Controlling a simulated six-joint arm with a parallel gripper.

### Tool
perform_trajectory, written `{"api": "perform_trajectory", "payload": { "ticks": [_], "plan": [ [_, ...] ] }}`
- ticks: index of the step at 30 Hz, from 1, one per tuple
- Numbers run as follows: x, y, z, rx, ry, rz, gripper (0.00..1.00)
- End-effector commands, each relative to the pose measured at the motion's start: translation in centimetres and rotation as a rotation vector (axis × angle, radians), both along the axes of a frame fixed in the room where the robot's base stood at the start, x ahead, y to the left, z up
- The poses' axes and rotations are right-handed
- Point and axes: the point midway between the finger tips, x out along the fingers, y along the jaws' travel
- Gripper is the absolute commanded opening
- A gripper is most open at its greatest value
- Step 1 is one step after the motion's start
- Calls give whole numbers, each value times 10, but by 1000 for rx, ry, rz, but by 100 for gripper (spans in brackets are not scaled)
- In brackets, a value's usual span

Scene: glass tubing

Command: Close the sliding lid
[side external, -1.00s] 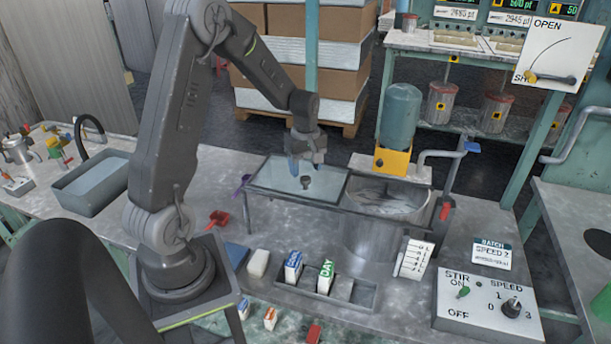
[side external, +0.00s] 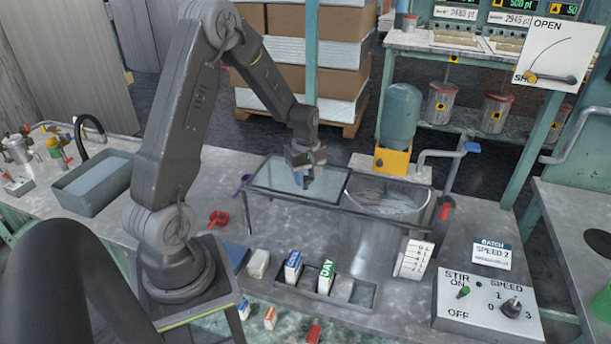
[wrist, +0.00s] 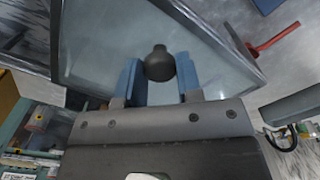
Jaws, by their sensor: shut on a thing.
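The sliding lid (side external: 272,176) is a glass panel in a dark frame, lying level on rails left of the round metal vat (side external: 392,200). The vat's mouth is mostly uncovered, with pale contents showing. A dark round knob (wrist: 159,63) stands on the lid's glass (wrist: 222,62). My gripper (side external: 306,182) is low over the lid, towards its right part. In the wrist view its blue fingers (wrist: 158,75) are on either side of the knob and shut on it. The knob is mostly hidden by the gripper in the side view.
A teal bottle in a yellow holder (side external: 393,160) and a grey pipe (side external: 440,155) stand behind the vat. A tray (side external: 350,290) with small cartons lies in front. A red scoop (side external: 219,218) and a grey basin (side external: 92,186) are at left.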

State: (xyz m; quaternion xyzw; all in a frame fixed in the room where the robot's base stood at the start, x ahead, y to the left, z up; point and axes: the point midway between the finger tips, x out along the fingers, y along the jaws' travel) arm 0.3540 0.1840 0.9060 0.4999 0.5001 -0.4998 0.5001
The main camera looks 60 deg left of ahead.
Motion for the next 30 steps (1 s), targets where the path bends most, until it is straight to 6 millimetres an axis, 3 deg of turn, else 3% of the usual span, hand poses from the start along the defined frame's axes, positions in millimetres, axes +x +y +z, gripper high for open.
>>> {"api": "perform_trajectory", "payload": {
  "ticks": [6,17,23,30],
  "plan": [
    [0,0,0,0,0,0,1],
    [8,-8,0,0,0,-3,0],
    [37,-37,0,0,-1,-8,0],
    [88,-90,0,0,-1,-9,0]
  ]
}}
